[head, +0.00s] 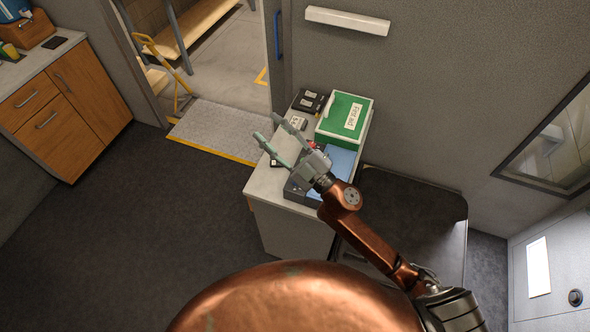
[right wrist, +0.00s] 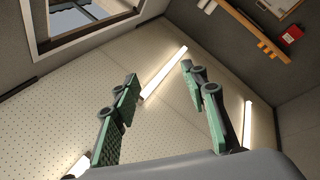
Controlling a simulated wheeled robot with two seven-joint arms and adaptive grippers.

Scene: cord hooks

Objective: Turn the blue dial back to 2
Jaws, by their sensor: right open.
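My right gripper (head: 268,130) is open and empty in the head view, above the small white-topped cabinet, its fingers pointing up and to the left. In the right wrist view its two green-padded fingers (right wrist: 160,105) stand wide apart with nothing between them, and the camera faces the ceiling and upper walls. I cannot make out a blue dial in either view. A grey box with a blue top (head: 341,160) sits on the cabinet, partly hidden by my right gripper. My left gripper is not in view.
A dark chair or bench (head: 425,205) is to the right. Open floor lies to the left.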

